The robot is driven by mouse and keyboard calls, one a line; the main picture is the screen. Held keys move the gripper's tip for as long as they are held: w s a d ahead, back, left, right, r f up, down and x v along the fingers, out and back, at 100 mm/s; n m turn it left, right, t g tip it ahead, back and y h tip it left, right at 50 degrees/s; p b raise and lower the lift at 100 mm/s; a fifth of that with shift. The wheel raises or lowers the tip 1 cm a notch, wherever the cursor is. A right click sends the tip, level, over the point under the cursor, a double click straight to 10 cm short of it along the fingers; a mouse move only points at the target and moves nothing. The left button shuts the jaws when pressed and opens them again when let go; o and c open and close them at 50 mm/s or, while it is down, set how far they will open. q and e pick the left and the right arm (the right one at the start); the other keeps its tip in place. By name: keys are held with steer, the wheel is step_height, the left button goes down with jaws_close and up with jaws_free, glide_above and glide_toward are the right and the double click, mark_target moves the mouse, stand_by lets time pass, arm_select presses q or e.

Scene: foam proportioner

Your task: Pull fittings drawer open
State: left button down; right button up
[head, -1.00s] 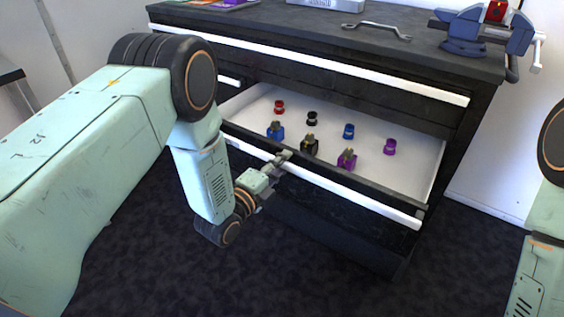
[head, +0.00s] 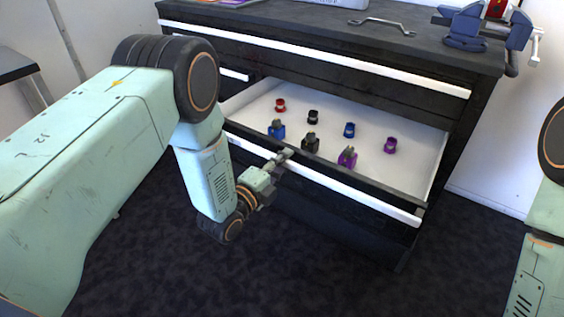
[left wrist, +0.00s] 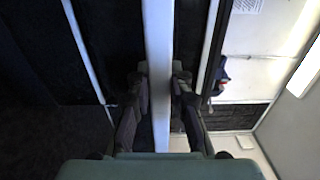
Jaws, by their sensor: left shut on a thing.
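The fittings drawer (head: 408,178) is pulled well out of the black cabinet, and its white interior shows. Several small fittings stand in it, among them a red one (head: 280,105), a blue one (head: 349,130) and a purple one (head: 390,145). My left gripper (head: 284,156) is at the drawer's front, shut on the white drawer handle (head: 365,198). In the left wrist view the white handle (left wrist: 158,60) runs between the two fingers (left wrist: 160,85). My right gripper is not in view; only part of the right arm shows at the right edge.
The black cabinet (head: 440,90) has another white handle (head: 330,55) above the open drawer. On its top are a grey metal handle-like bar (head: 380,24) and a blue vise (head: 468,28). Dark carpet (head: 330,270) in front is clear.

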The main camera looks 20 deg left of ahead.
arm_select(q)
steer(key=shift+w, duration=0.1)
steer(key=c, duration=1.2)
jaws_free()
steer(key=v, duration=1.2)
